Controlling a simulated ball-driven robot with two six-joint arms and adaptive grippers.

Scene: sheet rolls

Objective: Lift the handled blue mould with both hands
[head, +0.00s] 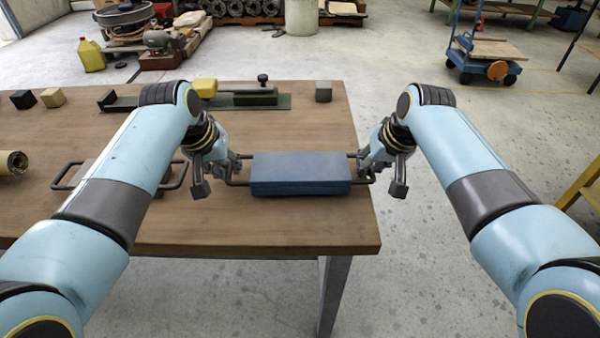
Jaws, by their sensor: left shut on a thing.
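The handled blue mould (301,173) is a flat blue block with a dark bar handle at each end. It is level at the right end of the wooden table (270,232), with no clear gap beneath it. My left gripper (233,170) is shut on the mould's left handle. My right gripper (364,168) is at the right handle, with its fingers next to the bar. Its fingers overlap the handle, so I cannot tell if they are closed on it.
Another handled piece (84,172) lies partly behind my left arm. A roll (13,163) lies at the left. Small blocks (53,97), a green-based tool (255,97) and a grey cube (323,91) stand along the back. The table's right edge is close to the mould.

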